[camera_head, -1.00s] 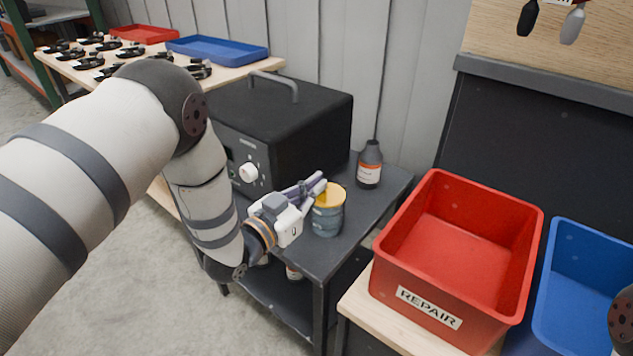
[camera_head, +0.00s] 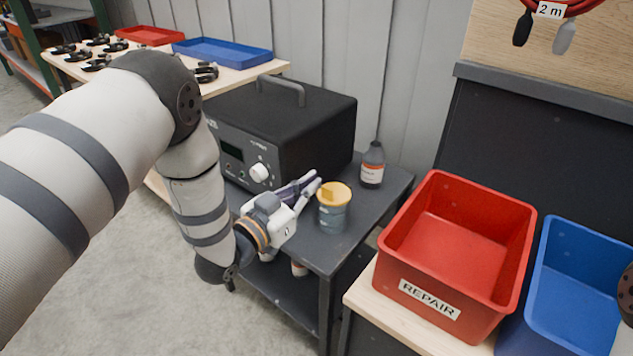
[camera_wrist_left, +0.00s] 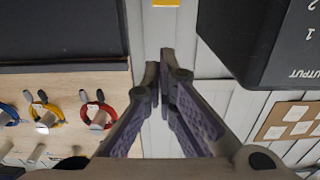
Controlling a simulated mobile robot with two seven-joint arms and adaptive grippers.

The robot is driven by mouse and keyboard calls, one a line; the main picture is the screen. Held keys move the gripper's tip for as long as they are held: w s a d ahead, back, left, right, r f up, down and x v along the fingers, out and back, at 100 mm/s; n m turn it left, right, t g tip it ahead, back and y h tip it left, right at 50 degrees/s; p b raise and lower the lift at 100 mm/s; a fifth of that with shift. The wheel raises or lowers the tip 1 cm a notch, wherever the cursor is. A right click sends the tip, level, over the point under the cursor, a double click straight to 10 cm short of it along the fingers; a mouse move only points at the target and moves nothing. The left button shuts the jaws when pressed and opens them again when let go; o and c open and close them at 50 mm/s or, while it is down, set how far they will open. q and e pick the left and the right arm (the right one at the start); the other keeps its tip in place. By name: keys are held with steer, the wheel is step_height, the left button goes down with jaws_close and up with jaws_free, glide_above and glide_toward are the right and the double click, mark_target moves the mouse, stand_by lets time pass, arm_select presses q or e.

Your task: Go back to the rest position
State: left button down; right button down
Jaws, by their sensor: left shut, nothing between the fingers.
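My left gripper (camera_head: 307,186) is over the dark grey cart, just left of the yellow-topped can (camera_head: 334,209). The gripper is shut with nothing between its fingers. In the left wrist view its two purple-padded fingers (camera_wrist_left: 163,72) meet at the tips. The can stands upright on the cart, and a small gap shows between it and the fingers. My right gripper is not in view; only a dark bit of what may be my right arm shows at the right edge.
A black box with a white knob (camera_head: 290,127) stands behind the gripper on the cart (camera_head: 349,240). A dark bottle (camera_head: 372,165) stands at the cart's back. A red REPAIR tote (camera_head: 455,250) and a blue tote (camera_head: 580,290) stand on the right. Floor at left is clear.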

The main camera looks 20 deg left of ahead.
arm_select(q)
steer(key=s+a+f+n+g+y+p, duration=0.1)
steer(key=s+a+f+n+g+y, duration=0.2)
steer(key=s+f+g, duration=1.05)
steer(key=s+f+g+y, duration=0.1)
steer(key=s+f+g, duration=0.1)
steer(key=s, duration=1.5)
steer(key=s+a+f+n+g+y+p, duration=0.1)
steer(key=s+f+g+y, duration=0.1)
steer(key=s, duration=1.5)
steer(key=shift+s+f+g, duration=0.3)
steer(key=shift+f+g, duration=0.4)
steer(key=shift+g, duration=0.45)
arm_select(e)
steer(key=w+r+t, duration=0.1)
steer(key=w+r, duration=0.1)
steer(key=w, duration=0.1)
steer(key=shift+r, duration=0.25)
arm_select(q)
steer(key=shift+w, duration=0.1)
steer(key=shift+n, duration=0.3)
